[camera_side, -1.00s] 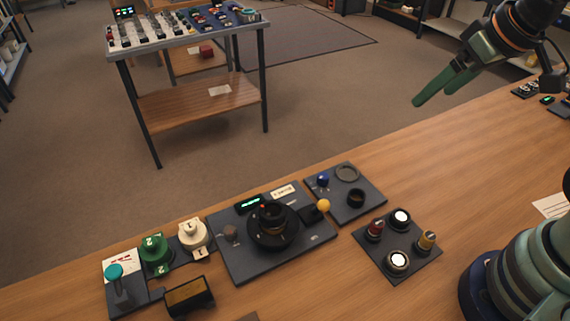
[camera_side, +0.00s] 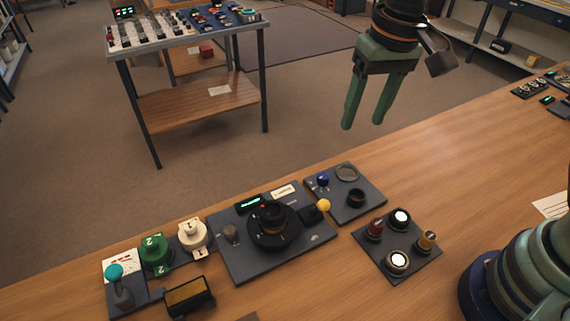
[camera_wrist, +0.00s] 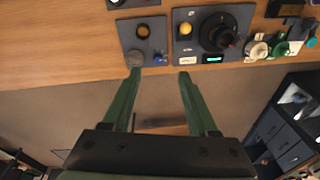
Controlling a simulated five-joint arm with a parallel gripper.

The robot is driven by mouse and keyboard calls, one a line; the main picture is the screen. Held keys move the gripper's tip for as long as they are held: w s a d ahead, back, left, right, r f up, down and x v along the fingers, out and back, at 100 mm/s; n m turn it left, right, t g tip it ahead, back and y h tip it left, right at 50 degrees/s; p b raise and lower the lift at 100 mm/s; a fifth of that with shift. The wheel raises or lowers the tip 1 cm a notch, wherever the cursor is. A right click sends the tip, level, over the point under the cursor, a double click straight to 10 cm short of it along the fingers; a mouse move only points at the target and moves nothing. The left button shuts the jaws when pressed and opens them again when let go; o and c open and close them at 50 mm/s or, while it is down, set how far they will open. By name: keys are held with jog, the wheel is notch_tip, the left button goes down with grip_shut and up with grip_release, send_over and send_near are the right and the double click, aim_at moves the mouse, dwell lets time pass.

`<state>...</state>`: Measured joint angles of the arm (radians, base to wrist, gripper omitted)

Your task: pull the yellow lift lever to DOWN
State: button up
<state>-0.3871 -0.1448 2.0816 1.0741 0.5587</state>
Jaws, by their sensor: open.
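The yellow lift lever (camera_side: 323,205) is a yellow ball knob on a dark block at the right side of a dark grey plate (camera_side: 240,265). The plate carries a round black lens mount (camera_side: 272,224) and a small green display. The yellow knob (camera_wrist: 185,28) also shows in the wrist view, left of the black lens mount (camera_wrist: 217,33). My gripper (camera_side: 362,127) is open and empty, with two green fingers pointing down. It is high in the air, apart from the lever. In the wrist view the fingers (camera_wrist: 159,73) point toward the bench edge, short of the plates.
A plate with a blue knob and dark rings (camera_side: 345,192) lies right of the lever. A plate with white discs and red and yellow posts (camera_side: 397,246) is nearer. Green and cream dials (camera_side: 156,254) and a teal-topped lever (camera_side: 115,272) stand left. The air around my gripper is clear.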

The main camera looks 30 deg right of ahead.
jog(key=m+g+h, duration=0.1)
jog(key=g, duration=0.1)
send_near(323, 201)
jog(key=f, duration=0.9)
jog(key=shift+s+d, duration=0.2)
jog(key=shift+s, duration=0.1)
grip_shut()
jog(key=shift+a, duration=0.15)
dwell(0.8)
